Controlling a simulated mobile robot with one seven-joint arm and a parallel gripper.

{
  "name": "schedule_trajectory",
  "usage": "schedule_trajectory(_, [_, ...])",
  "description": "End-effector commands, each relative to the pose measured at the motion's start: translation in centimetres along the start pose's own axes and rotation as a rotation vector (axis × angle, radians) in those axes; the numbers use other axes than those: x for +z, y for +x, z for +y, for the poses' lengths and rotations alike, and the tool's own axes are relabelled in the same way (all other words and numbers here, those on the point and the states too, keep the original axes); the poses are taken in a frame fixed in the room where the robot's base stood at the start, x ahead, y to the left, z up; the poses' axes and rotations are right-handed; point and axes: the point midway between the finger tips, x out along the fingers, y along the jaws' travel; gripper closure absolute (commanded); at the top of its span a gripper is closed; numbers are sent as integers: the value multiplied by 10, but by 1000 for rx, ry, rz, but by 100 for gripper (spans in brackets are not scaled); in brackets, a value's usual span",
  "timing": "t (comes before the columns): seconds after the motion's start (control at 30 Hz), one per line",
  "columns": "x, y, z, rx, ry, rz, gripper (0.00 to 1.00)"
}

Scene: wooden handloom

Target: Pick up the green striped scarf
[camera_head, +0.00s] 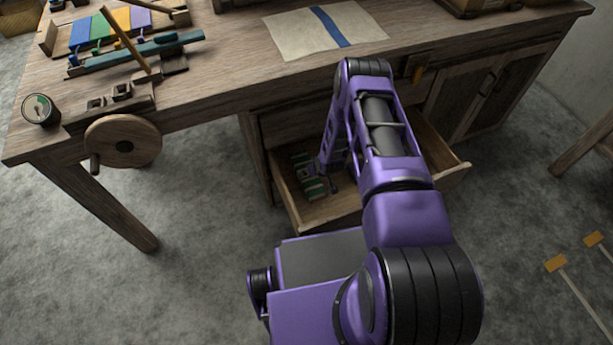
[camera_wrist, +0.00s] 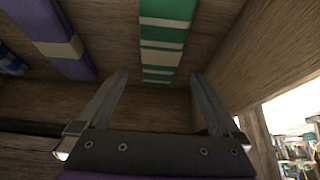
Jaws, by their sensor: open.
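The green striped scarf (camera_wrist: 165,38), green with pale bands, lies in the open wooden drawer (camera_head: 303,210). In the head view the scarf (camera_head: 314,187) shows at the drawer's left side, partly hidden by my arm. My gripper (camera_wrist: 158,85) is open and empty in the wrist view, its two fingers on either side of the scarf's near end. I cannot tell whether the fingers are level with the scarf or above it.
A purple cloth with a beige band (camera_wrist: 62,42) lies left of the scarf, and a blue checked piece (camera_wrist: 10,62) is farther left. The drawer wall (camera_wrist: 275,50) rises close on the right. The table (camera_head: 230,70) overhangs behind, with a wooden wheel (camera_head: 123,141) at its left.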

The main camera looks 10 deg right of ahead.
Motion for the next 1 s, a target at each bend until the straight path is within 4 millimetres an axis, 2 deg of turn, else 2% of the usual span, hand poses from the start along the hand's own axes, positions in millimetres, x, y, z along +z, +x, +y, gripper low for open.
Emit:
schedule_trajectory(0.03, [2,13,-1,-1,0,1,0])
schedule_trajectory(0.2, [1,37,0,0,0,0,0])
schedule_trajectory(0.47, [0,51,0,0,-1,0,0])
schedule_trajectory(0.8, [-4,93,-2,0,0,0,0])
schedule_trajectory(1.0, [-6,97,-2,0,0,0,0])
